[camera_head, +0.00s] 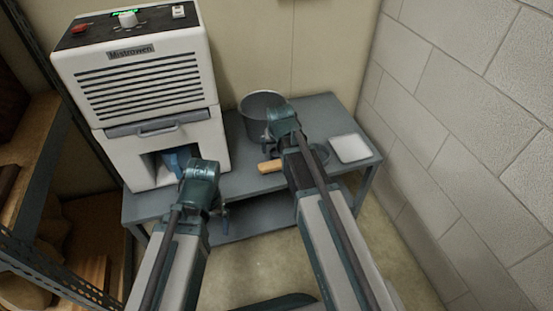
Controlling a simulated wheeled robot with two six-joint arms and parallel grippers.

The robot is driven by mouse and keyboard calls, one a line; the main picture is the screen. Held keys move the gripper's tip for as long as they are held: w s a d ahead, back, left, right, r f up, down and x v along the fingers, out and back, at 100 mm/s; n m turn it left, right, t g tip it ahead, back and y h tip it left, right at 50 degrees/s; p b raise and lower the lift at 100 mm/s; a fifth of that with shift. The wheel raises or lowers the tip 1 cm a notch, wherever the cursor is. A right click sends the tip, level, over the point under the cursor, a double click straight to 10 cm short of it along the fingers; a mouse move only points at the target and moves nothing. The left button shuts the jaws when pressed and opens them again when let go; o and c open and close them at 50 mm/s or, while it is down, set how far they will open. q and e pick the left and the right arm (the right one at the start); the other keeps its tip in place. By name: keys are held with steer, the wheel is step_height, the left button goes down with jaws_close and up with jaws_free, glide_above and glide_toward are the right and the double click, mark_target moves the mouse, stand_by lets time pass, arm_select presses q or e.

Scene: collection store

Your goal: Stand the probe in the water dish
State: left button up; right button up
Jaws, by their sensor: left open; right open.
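My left gripper (201,174) is in front of the white machine, near the table's front edge; its fingers are mostly hidden by its own wrist. My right gripper (283,124) is over the table, in front of the grey pot; its fingers are also hidden behind the wrist. Neither shows anything held. A dark round dish (321,152) lies partly hidden behind my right arm; I cannot tell whether it holds water. A short tan bar (269,166) sticks out left of the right arm near the front edge. I cannot make out the probe for certain.
A white machine marked Mistrowen (150,85) stands on the left of the grey table (237,183), with something blue (178,160) in its lower opening. A grey pot (253,127) is at the back. A white tray (350,148) lies right, near the block wall (465,130). Metal shelving (40,190) stands left.

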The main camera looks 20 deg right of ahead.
mark_target(277, 152)
steer(key=b+x, duration=0.2)
steer(key=x, duration=0.1)
steer(key=shift+f, duration=0.15)
arm_select(q)
step_height(277, 152, down, 3)
arm_select(e)
steer(key=c, duration=1.5)
arm_select(q)
steer(key=shift+r, duration=0.15)
